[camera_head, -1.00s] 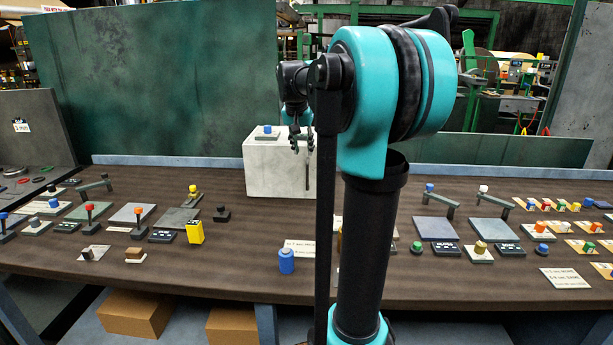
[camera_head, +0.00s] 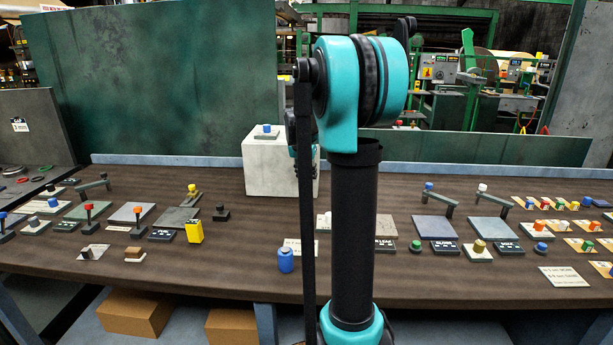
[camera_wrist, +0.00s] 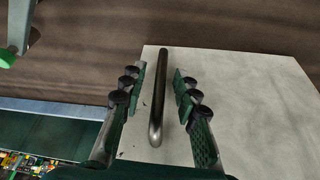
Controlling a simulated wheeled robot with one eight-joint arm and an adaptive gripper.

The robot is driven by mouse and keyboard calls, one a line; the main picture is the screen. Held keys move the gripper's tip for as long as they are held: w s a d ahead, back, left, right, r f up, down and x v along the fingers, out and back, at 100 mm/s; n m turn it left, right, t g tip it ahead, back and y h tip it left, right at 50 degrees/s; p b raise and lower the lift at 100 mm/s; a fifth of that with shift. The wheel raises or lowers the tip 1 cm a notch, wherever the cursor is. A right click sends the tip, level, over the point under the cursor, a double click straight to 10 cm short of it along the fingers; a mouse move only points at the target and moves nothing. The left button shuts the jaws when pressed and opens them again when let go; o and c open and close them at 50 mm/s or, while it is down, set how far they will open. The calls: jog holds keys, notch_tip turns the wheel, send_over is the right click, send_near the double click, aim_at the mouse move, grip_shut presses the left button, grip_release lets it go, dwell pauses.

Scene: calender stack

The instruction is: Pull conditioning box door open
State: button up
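The conditioning box (camera_head: 267,165) is a pale white block on the table in the head view, with a blue-knobbed piece on top. Its pale door face (camera_wrist: 255,110) fills much of the wrist view. A dark metal bar handle (camera_wrist: 159,95) stands on that face. My gripper (camera_wrist: 160,88) is open, with one finger on each side of the handle. Gaps show between the fingers and the bar, so they do not grip it. The door looks closed, as far as the visible part shows.
The brown table (camera_head: 240,262) holds a blue canister (camera_head: 286,260) in front of the box and a yellow block (camera_head: 194,231) to its left. Several levers, plates and knobs stand on both sides. A green panel (camera_head: 160,80) rises behind the table.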

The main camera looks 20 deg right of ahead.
jog(key=shift+c, duration=0.4)
grip_shut()
jog(key=shift+s, duration=0.1)
